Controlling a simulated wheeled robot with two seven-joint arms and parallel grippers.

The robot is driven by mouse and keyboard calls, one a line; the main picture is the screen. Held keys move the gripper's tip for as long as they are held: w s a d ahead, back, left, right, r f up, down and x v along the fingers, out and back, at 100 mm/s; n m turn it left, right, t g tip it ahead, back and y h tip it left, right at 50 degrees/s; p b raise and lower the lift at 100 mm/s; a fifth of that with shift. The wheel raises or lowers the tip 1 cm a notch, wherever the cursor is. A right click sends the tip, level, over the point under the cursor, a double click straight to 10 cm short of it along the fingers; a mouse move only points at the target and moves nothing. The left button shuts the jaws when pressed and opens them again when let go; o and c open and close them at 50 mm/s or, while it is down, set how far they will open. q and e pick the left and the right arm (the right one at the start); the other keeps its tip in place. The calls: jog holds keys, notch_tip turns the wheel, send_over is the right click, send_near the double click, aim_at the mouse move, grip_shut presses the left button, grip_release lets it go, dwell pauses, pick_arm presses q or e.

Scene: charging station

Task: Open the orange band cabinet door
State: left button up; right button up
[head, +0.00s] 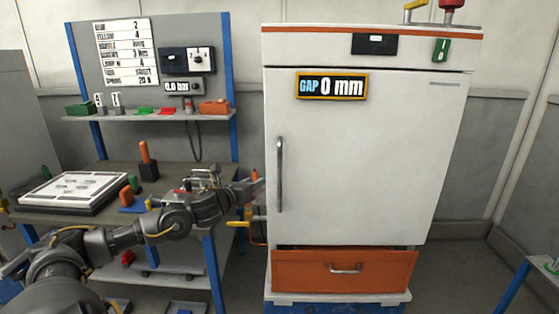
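The white cabinet (360,60) with an orange band (375,33) along its top stands right of centre. Its white door (360,170) looks closed, and the sign (331,86) on it reads "GAP 0 mm". A vertical metal handle (280,174) is near the door's left edge. My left arm comes in from the lower left, and its gripper (256,190) is just left of the cabinet's edge, apart from the handle. Its fingers are too small and dark to tell open from shut. My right gripper is not in view.
An orange drawer (345,271) with a handle sits below the door. A workbench (100,218) with a white board (72,190), tools and a shelf (150,115) stands at left, under my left arm. Floor (455,280) is clear right of the cabinet. Another bench's edge (545,265) is at far right.

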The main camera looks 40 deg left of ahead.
aim_at(278, 158)
pick_arm(q)
jog(key=s+d+r+m+t+h, duration=0.1)
jog(key=d+r+m, duration=0.3)
jog(key=r, duration=0.2)
jog(key=shift+n, duration=0.3)
jog(key=w+p, duration=0.1)
jog(key=w, duration=0.2)
jog(key=w+p, duration=0.2)
jog(key=w, duration=0.1)
jog(key=w+a+p, duration=0.1)
jog(key=w, duration=0.3)
jog(key=shift+r, duration=0.25)
jog(key=shift+w+f+p, duration=0.1)
jog(key=shift+w+p, duration=0.2)
jog(key=shift+w, duration=0.15)
